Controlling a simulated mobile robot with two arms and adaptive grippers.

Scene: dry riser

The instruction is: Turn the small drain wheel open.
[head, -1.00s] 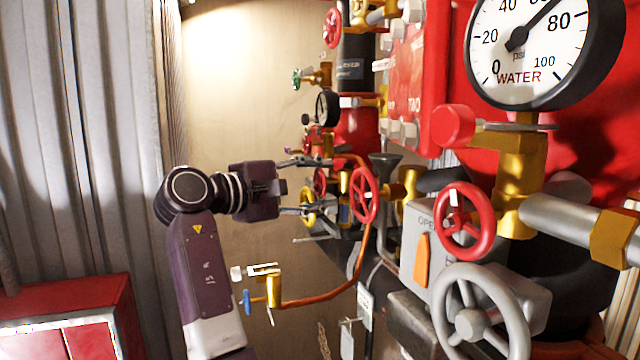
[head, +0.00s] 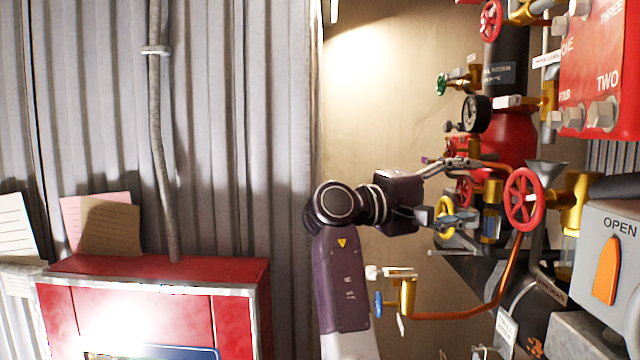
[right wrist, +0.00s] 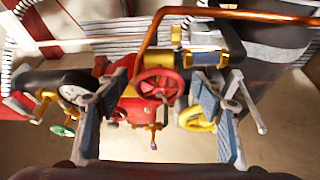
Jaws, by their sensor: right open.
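My left gripper is not in view.
A larger red wheel (head: 524,199) stands just right of the fingertips. A copper pipe (head: 455,317) curves below them, with a blue handle (head: 379,305) at its end. A black gauge (head: 476,113) and green wheel (head: 441,84) are above. A red cabinet (head: 160,270) stands left.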

